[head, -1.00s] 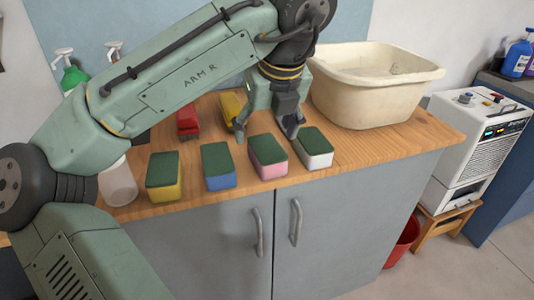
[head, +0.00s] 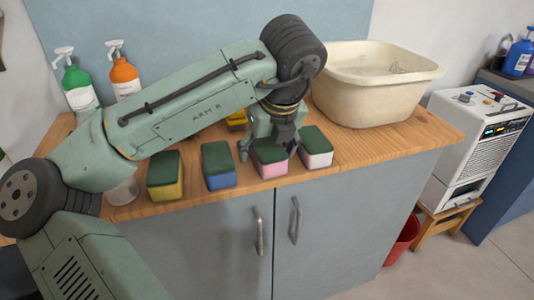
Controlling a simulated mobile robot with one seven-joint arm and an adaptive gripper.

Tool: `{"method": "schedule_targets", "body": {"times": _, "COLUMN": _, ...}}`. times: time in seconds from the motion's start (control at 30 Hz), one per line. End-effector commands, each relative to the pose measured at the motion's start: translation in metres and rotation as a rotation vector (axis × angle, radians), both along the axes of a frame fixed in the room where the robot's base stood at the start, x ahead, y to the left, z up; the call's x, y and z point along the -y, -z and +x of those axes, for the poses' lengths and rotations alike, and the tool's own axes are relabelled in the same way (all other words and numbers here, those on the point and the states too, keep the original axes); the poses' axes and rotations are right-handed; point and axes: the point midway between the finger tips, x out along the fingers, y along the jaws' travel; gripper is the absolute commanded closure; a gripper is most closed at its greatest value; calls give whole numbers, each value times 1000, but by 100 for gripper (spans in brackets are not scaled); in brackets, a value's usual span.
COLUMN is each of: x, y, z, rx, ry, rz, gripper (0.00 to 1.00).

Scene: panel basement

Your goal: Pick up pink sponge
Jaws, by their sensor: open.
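The pink sponge (head: 271,169) has a dark green top and sits on the wooden counter, third from the left in a row of sponges. My gripper (head: 268,154) is open and low over it, with one finger at its left side and the other at its right. Part of the sponge's green top is hidden behind the gripper. I cannot tell whether the fingers touch it.
A blue sponge (head: 221,180) and a yellow sponge (head: 165,191) lie to the left, a white sponge (head: 317,160) close on the right. A cream basin (head: 365,100) stands behind right.

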Motion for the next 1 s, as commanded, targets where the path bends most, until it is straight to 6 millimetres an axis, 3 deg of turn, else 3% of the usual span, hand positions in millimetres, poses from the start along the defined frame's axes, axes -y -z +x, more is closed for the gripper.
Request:
{"method": "schedule_targets", "body": {"times": 0.6, "x": 0, "y": 5, "z": 0, "rx": 0, "ry": 0, "rz": 0, "gripper": 30}}
{"method": "schedule_targets", "body": {"times": 1.0, "x": 0, "y": 4, "z": 0, "rx": 0, "ry": 0, "rz": 0, "gripper": 57}}
